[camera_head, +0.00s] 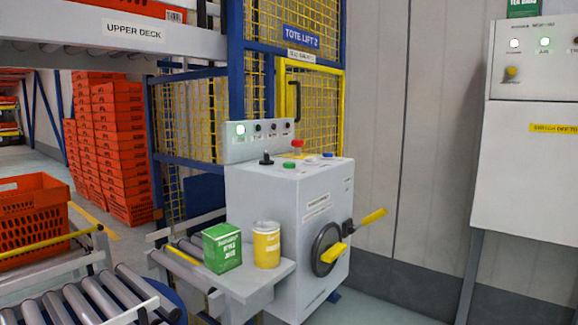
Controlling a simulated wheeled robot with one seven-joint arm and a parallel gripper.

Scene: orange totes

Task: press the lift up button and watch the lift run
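The grey lift control box (290,215) stands right of centre, in front of the caged lift (290,100) with the "TOTE LIFT 2" sign (301,38). The button labels are too small to read. The yellow-framed cage gate looks shut. My gripper is not in view.
Roller conveyor (75,302) and an orange tote (33,215) are left. A wall cabinet (530,170) is right.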

